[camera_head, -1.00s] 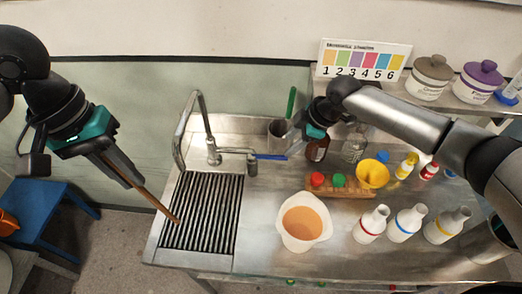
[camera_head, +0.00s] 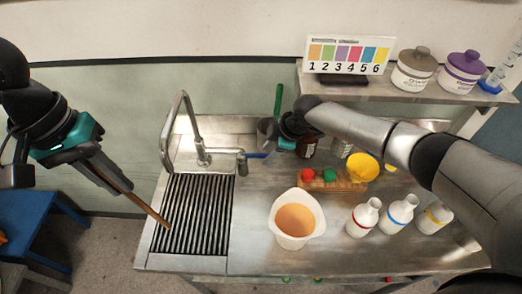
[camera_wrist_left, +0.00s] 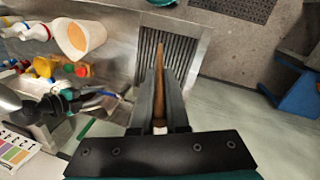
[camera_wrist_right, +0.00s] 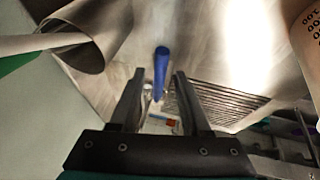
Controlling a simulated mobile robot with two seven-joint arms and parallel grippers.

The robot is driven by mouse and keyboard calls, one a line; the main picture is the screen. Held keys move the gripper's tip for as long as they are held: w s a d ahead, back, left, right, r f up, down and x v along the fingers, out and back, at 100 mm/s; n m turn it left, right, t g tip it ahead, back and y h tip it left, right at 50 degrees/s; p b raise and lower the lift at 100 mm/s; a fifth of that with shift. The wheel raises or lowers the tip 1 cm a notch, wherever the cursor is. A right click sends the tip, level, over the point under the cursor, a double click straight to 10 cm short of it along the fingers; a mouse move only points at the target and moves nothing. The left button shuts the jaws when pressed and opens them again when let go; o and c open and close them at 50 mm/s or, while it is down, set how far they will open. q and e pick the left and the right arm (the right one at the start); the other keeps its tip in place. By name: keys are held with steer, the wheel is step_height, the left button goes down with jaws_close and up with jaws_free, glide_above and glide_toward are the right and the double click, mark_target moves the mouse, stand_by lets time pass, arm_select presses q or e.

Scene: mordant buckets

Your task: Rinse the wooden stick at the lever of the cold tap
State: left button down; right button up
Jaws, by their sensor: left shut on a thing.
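The wooden stick (camera_head: 150,213) is long, brown and thin. My left gripper (camera_head: 117,183) is shut on its upper end, and the stick slants down with its free end over the ribbed drain area (camera_head: 191,215). In the left wrist view the stick (camera_wrist_left: 159,75) runs out between the fingers. The tap (camera_head: 187,120) has a tall bent grey spout above the drain. Its blue lever (camera_head: 257,155) sticks out to the right. My right gripper (camera_head: 287,138) is open beside the lever. In the right wrist view the blue lever (camera_wrist_right: 161,65) shows between and beyond its empty fingers (camera_wrist_right: 159,75).
A metal container with a green-handled thing (camera_head: 278,100) stands close behind my right gripper. A white bucket of orange liquid (camera_head: 297,222) stands right of the drain. White bottles (camera_head: 362,218), a yellow funnel (camera_head: 363,167) and a rack stand further right. A blue stool (camera_head: 30,225) is at left.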

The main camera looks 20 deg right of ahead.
jaws_close()
stand_by(1.2)
